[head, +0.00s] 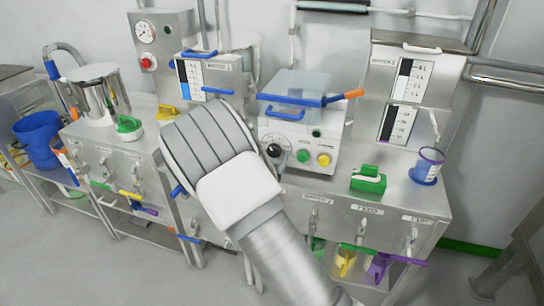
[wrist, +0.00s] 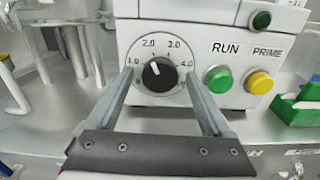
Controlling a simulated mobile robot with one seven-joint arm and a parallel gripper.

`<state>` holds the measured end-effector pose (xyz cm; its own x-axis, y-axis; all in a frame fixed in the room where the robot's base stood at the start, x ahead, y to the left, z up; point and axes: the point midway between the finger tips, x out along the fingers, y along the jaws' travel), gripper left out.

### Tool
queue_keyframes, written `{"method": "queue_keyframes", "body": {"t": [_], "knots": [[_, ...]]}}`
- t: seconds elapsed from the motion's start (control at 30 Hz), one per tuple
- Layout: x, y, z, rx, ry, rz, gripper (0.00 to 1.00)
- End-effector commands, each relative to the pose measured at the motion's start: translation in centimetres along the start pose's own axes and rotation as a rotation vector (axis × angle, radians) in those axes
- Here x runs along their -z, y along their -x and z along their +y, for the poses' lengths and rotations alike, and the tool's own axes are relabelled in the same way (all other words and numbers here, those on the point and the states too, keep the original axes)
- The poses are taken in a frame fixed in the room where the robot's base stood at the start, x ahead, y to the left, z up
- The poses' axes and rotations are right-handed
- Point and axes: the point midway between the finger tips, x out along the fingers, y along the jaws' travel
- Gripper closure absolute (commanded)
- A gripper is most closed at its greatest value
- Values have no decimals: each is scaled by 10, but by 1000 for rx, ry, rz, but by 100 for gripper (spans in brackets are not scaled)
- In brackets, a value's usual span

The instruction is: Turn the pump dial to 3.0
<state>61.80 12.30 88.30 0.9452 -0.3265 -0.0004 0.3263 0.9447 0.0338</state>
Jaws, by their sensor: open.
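The pump dial (wrist: 160,74) is a round black knob on the white front of the pump (head: 290,135). Its scale reads 1.0, 2.0, 3.0 and 4.0. The white pointer mark leans up and slightly left, roughly toward 2.0. In the head view the dial (head: 274,151) shows just right of my wrist. My gripper (wrist: 159,77) is open in the wrist view. Its fingers reach toward the pump front, one on each side of the dial, with visible gaps. Whether the tips touch the panel cannot be told. In the head view my arm hides the fingers.
Right of the dial are a green RUN button (wrist: 218,78) and a yellow PRIME button (wrist: 259,83). A green block-like object (head: 368,180) and a blue-purple cup (head: 427,167) stand further right on the steel bench. A blue-handled lid with an orange tip (head: 310,98) is above.

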Motion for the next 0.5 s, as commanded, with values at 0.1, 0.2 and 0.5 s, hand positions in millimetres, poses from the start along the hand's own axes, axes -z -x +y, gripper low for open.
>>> {"method": "queue_keyframes", "body": {"t": [0.1,0.2,0.5], "knots": [[0,-1,0,0,0,0,16],[0,-1,0,0,0,0,16],[0,-1,0,0,0,0,61]]}}
